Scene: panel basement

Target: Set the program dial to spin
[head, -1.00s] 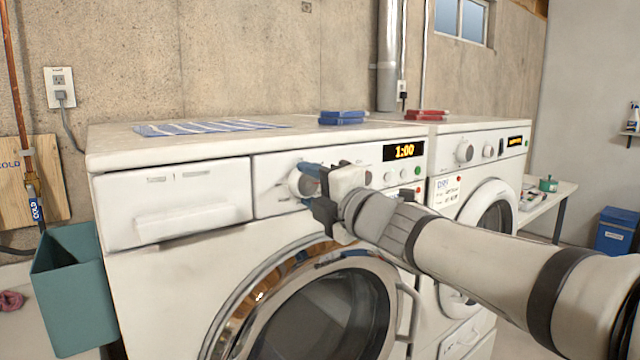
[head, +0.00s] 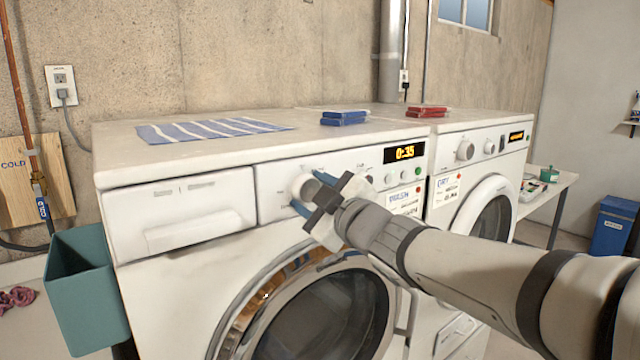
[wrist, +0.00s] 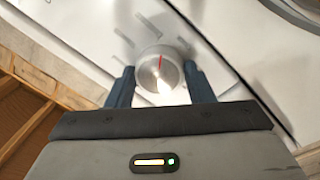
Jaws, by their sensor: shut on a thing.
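The program dial (head: 303,187) is a round white knob on the front panel of the left washing machine (head: 160,262). In the wrist view the dial (wrist: 160,72) shows a red pointer line and a bright glare; the labels around it are too blurred to read. My gripper (head: 314,194) is at the dial, with its blue fingers on either side of it. In the wrist view my gripper (wrist: 160,88) is shut on the dial. The display (head: 405,152) on the washer reads 0:35.
A striped blue cloth (head: 215,130) and blue boxes (head: 344,118) lie on the washer top. A second machine (head: 480,165) stands to the right, with red boxes (head: 427,112) near it. A teal bin (head: 88,290) is at the left. The round washer door (head: 330,318) is below my gripper.

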